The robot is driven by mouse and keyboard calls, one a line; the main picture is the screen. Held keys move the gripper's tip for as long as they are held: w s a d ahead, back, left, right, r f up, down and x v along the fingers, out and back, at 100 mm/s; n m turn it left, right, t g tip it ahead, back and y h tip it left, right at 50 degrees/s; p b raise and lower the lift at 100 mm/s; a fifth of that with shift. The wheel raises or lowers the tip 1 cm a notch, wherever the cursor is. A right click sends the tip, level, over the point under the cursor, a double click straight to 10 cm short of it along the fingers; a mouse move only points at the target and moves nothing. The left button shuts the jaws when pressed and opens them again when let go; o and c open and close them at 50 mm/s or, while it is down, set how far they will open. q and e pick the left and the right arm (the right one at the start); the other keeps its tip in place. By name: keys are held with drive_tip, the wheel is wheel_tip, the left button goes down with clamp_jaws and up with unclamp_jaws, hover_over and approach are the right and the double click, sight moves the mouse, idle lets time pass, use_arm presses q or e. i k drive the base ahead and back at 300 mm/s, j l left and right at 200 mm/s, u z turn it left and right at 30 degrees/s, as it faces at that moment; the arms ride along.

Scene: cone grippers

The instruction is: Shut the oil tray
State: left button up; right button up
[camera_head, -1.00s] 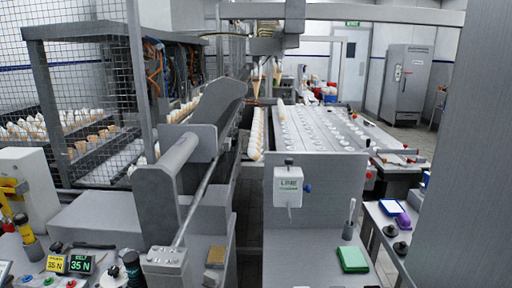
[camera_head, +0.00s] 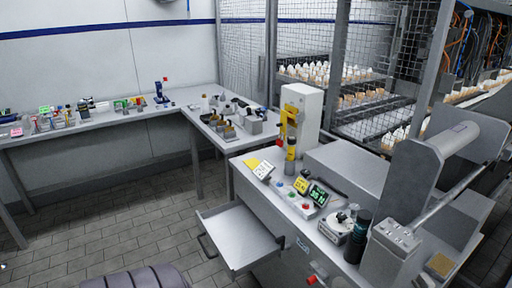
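A shallow grey tray (camera_head: 238,238), pulled out like a drawer, sticks out to the left from the front of the grey machine cabinet (camera_head: 268,208). It stands open, with a dark handle (camera_head: 207,246) on its outer left edge. The part of the tray that shows looks empty. A small label on the cabinet front beside it is too small to read surely. Neither of my grippers shows in the head view, so their positions and states are hidden.
A dark ribbed rounded object (camera_head: 135,278) is at the bottom edge, left of the tray. The tiled floor (camera_head: 110,230) left of the tray is otherwise clear. A workbench (camera_head: 100,123) with small items runs along the back wall. A red knob (camera_head: 312,280) sits low on the cabinet.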

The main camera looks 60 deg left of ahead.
sight(241, 242)
drive_tip(key=u, duration=2.2)
